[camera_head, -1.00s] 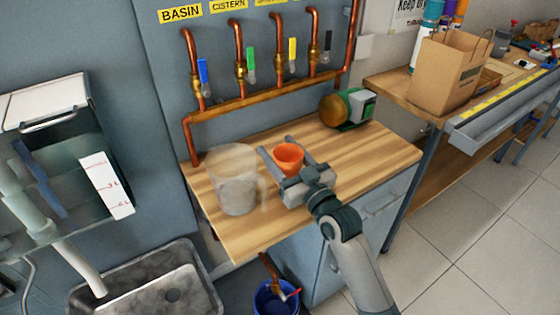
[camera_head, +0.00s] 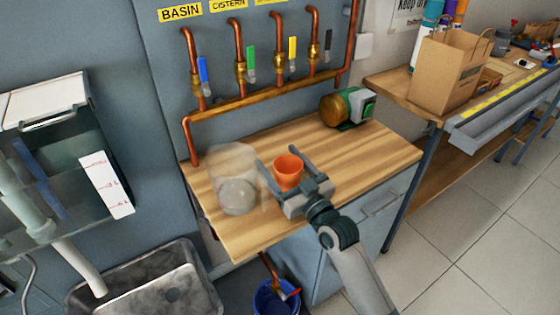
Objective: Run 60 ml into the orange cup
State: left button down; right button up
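The small orange cup (camera_head: 288,172) stands upright over the wooden worktop (camera_head: 375,160). My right gripper (camera_head: 281,155) is around it, with one finger on each side. The fingers look open, with a visible gap between the cup and the right-hand finger. Whether the left-hand finger touches the cup is hard to tell. The inside bottom of the cup is hidden. Four pipe outlets with coloured levers, including a blue lever (camera_head: 203,70), are on the wall behind. My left gripper is out of view.
A large clear jug (camera_head: 236,180) stands close left of my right gripper. A green and copper cylindrical device (camera_head: 347,108) sits at the back of the worktop. A sink (camera_head: 150,285) and a blue bucket (camera_head: 277,299) are below. A paper bag (camera_head: 447,72) stands on the right bench.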

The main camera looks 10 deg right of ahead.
aim_at(296, 181)
jog(key=shift+r, duration=0.2)
jog(key=shift+s+d+f, duration=0.25)
jog(key=shift+s, duration=0.35)
jog(key=b+v, duration=0.1)
jog(key=v, duration=0.8)
jog(key=shift+s, duration=0.2)
jog(key=shift+s+d, duration=0.15)
jog(key=shift+s, duration=0.35)
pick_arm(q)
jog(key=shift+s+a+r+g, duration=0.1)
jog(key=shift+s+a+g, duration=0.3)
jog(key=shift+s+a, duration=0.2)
pick_arm(e)
jog(key=shift+s, duration=0.15)
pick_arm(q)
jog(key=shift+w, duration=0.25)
